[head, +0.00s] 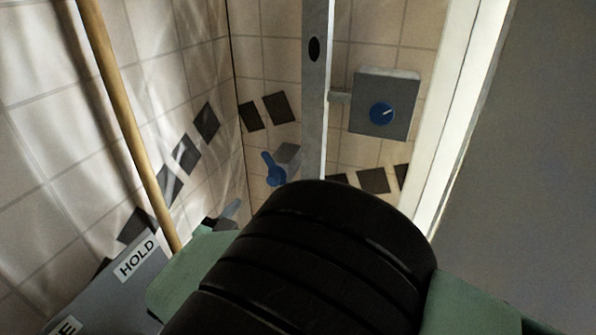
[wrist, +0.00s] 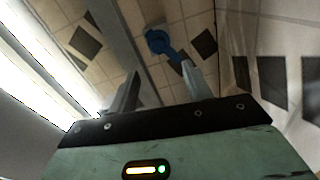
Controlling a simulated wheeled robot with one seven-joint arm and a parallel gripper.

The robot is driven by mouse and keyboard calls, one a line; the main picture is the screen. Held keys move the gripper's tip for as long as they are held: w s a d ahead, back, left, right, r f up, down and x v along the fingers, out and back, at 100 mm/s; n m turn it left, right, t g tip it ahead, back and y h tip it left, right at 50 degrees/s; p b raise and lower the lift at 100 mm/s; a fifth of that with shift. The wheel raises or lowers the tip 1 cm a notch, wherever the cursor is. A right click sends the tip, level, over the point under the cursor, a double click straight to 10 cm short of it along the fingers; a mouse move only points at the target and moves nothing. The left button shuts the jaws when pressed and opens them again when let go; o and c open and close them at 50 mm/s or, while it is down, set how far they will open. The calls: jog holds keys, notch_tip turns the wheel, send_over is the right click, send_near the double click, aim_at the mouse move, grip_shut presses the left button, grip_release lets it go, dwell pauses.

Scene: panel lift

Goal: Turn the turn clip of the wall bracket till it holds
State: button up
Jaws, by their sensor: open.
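The turn clip (head: 272,170) is a blue lever with a rounded end. It sits on the small grey wall bracket (head: 288,154) on the tiled wall, left of the metal post. The clip also shows in the wrist view (wrist: 160,42), slanting, beyond the fingertips. My gripper (wrist: 161,72) is open, and nothing shows between its two grey fingers. The right finger's tip lies close to the clip's narrow end in the picture; I cannot tell whether they touch. In the head view my black arm link hides most of my gripper.
A metal post (head: 314,100) with a dark oval hole stands right of the clip. A grey box (head: 398,95) with a blue knob (head: 382,113) is beyond it. A wooden pole (head: 125,115) and a grey panel marked HOLD (head: 110,290) are at the left.

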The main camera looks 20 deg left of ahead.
aim_at(272, 182)
jog(key=w, duration=0.7)
jog(key=w+d+b, duration=0.1)
jog(key=w, duration=0.3)
jog(key=shift+w+f, duration=0.1)
jog(key=shift+w, duration=0.2)
jog(key=c, duration=1)
